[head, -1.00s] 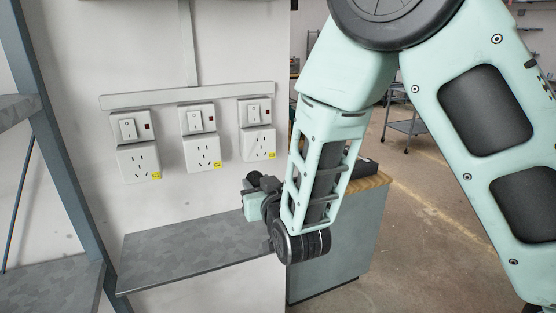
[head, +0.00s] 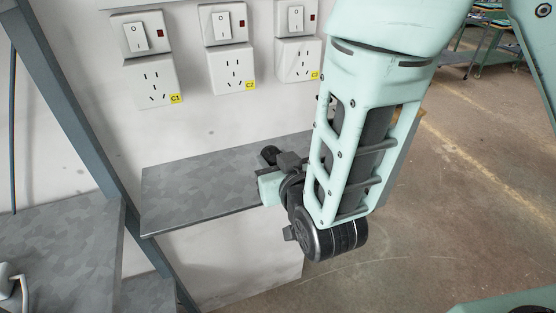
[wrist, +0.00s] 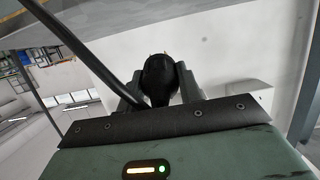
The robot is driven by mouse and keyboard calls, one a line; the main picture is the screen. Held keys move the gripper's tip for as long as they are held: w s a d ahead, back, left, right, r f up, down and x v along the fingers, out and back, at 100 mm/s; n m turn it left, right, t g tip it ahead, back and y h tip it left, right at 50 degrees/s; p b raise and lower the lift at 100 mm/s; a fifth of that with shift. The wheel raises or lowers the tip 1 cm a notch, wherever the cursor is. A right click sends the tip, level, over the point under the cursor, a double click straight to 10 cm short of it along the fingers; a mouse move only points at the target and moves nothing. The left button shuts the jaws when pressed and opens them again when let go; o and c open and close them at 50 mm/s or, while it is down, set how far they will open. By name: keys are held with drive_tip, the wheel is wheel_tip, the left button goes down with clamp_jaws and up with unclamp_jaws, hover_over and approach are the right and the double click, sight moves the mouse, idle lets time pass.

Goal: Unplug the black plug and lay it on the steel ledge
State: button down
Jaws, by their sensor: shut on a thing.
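My gripper (head: 276,160) is shut on the black plug (head: 269,153), which shows as a small dark shape at its tip in the head view. In the wrist view the black plug (wrist: 158,80) sits between the two fingers, and a dark cord runs from beside it to the upper left. The steel ledge (head: 195,185) is a grey mottled shelf on the wall. My gripper is at the right part of the ledge in the head view; whether the plug touches the ledge I cannot tell. My arm hides the ledge's right end.
Wall sockets C1 (head: 150,82), C2 (head: 232,70) and C3 (head: 298,60) are above the ledge, with no plug in their visible faces. A blue-grey post (head: 75,125) stands left of the ledge. A lower shelf (head: 65,240) carries a white object (head: 10,282) at far left. The ledge's left part is clear.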

drive_tip(key=shift+w+a+f+b, duration=0.2)
drive_tip(key=shift+w+f+b, duration=0.5)
drive_tip(key=shift+f, duration=0.4)
drive_tip(key=shift+w+a+f+b, duration=0.2)
drive_tip(key=shift+w+f+b, duration=0.25)
drive_tip(key=shift+w+f, duration=0.5)
drive_tip(key=shift+s+f, duration=0.1)
drive_tip(key=shift+s, duration=0.05)
drive_tip(key=c, duration=0.9)
unclamp_jaws()
drive_tip(key=shift+o, duration=0.2)
drive_tip(key=shift+s, duration=0.15)
drive_tip(key=p+v, duration=0.4)
drive_tip(key=v, duration=0.2)
drive_tip(key=shift+r+p, duration=0.4)
